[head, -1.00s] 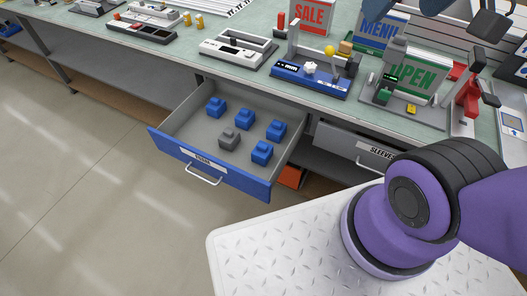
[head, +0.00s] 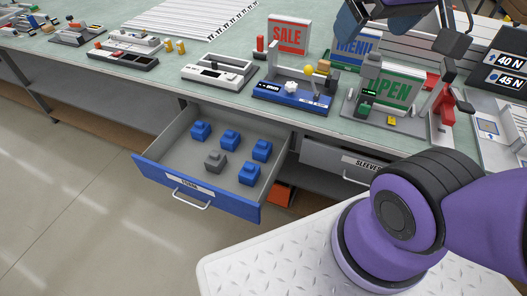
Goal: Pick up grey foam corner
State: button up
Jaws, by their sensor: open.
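A grey foam corner (head: 215,161) lies in the open drawer (head: 272,187), near its front, left of a blue foam corner (head: 249,174). It is a small stepped block, and nothing covers it. Other blue foam corners (head: 230,140) lie behind and right of it, apart from it. Part of my gripper (head: 368,20) shows dark blue at the top edge, high above the workbench and well right of and beyond the drawer. It is open; its fingertips are not clear, and nothing held is visible. It is far from the grey foam corner.
The drawer's blue front (head: 195,188) has a label and a handle. The green workbench (head: 165,75) above holds signs, a scale-like device (head: 218,72) and a blue fixture (head: 292,95). A closed "SLEEVES" drawer (head: 340,158) is to the right. Bare floor (head: 70,190) lies left.

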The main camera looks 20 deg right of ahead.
aim_at(216, 161)
jog(key=u, duration=0.4)
jog(key=i+l+u, duration=0.1)
jog(key=u, duration=0.3)
jog(key=l+u, duration=0.15)
jog(key=u, duration=0.2)
jog(key=l+u, duration=0.1)
jog(key=u, duration=0.3)
jog(key=i+l, duration=0.1)
jog(key=l, duration=0.4)
jog(key=u, duration=0.05)
